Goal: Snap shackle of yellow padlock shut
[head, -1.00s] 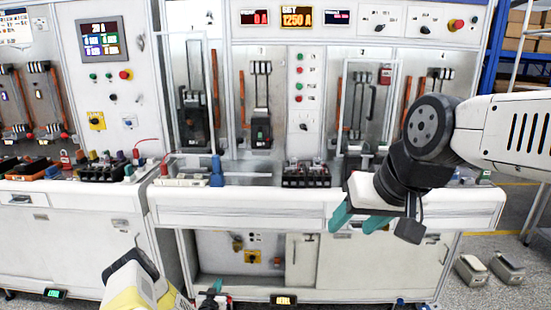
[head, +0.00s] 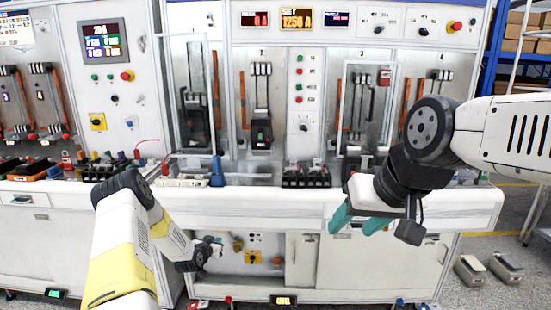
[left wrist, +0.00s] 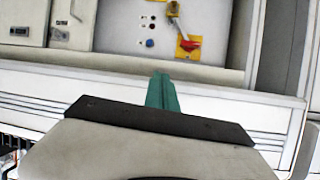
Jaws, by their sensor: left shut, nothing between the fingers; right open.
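A small yellow piece that looks like the padlock (head: 238,243) hangs in the open lower bay of the middle cabinet. In the left wrist view a yellow piece with a grey bar (left wrist: 173,9) is at the top, by a red handle on a yellow plate (left wrist: 187,45). I cannot make out its shackle. My left gripper (head: 217,241) is just left of the padlock in the head view; its shut, empty teal fingers show in the left wrist view (left wrist: 162,92), apart from the padlock. My right gripper (head: 358,224) is open and empty before the bench front.
The white bench ledge (head: 270,207) runs above the lower bay. A yellow switch plate (head: 252,257) and small buttons sit on the bay's back panel. A cabinet door (head: 301,262) stands right of them. Breakers (head: 306,178) stand on the bench.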

